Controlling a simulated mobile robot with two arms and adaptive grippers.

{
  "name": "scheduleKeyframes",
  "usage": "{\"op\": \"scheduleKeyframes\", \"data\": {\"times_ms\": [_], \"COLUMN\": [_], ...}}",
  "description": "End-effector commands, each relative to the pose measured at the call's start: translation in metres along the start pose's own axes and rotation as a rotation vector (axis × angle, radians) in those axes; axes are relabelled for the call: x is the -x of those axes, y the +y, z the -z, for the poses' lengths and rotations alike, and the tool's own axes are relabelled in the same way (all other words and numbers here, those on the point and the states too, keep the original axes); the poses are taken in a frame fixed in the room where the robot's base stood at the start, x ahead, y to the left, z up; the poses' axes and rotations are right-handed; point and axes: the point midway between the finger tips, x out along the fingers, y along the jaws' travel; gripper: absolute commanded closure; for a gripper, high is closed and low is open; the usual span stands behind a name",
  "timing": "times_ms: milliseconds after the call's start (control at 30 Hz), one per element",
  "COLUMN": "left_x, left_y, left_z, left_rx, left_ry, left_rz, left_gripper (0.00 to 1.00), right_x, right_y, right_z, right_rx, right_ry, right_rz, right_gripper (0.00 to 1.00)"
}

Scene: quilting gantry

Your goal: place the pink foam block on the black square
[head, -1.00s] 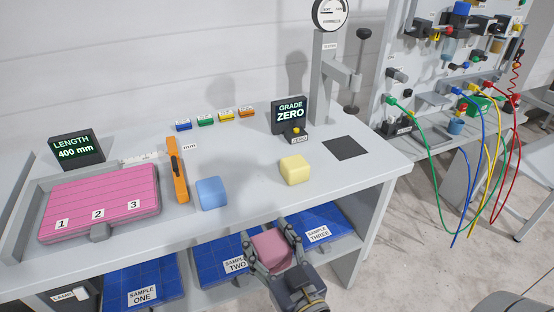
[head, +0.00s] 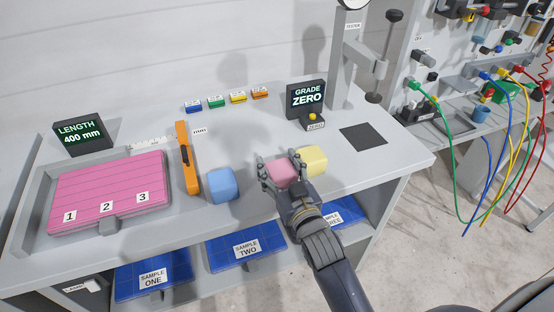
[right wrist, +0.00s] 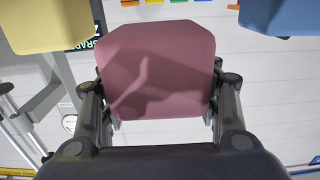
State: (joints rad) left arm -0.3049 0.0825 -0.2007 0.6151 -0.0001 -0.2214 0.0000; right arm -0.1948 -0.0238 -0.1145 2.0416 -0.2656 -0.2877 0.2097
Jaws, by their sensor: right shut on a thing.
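The pink foam block (head: 283,174) is between the fingers of my right gripper (head: 280,172), which is shut on it. In the head view it shows over the bench top, between the blue block and the yellow block. The block also fills the middle of the right wrist view (right wrist: 158,70), with a finger on each side. The black square (head: 363,139) lies flat and bare on the bench's right part, to the right of and farther back than the held block. My left gripper is not in view.
A yellow block (head: 314,158) is just right of the held block; a blue block (head: 222,185) stands to its left. The GRADE display (head: 306,98) and tester stand (head: 345,70) are behind. A pink slab (head: 108,192) lies in the left tray.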

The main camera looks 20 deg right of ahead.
Motion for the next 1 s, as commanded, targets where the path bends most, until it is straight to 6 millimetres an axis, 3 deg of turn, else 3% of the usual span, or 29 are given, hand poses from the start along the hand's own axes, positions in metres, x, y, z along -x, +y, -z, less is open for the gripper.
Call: {"op": "scheduleKeyframes", "data": {"times_ms": [100, 300, 633, 1000], "left_x": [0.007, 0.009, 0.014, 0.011], "left_y": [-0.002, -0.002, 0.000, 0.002], "left_z": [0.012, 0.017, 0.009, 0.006], "left_rx": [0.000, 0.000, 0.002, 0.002], "left_ry": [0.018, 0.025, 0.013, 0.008], "left_rz": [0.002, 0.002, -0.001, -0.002], "left_gripper": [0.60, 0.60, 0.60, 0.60], "right_x": [-0.026, -0.046, -0.048, -0.048], "right_y": [0.008, 0.014, 0.014, 0.014], "right_z": [0.001, -0.004, -0.037, -0.043], "right_rx": [0.002, 0.001, -0.001, -0.001], "right_ry": [0.003, 0.001, -0.001, 0.001], "right_rz": [-0.001, 0.000, -0.001, 0.000], "right_gripper": [0.51, 0.51, 0.51, 0.51]}}
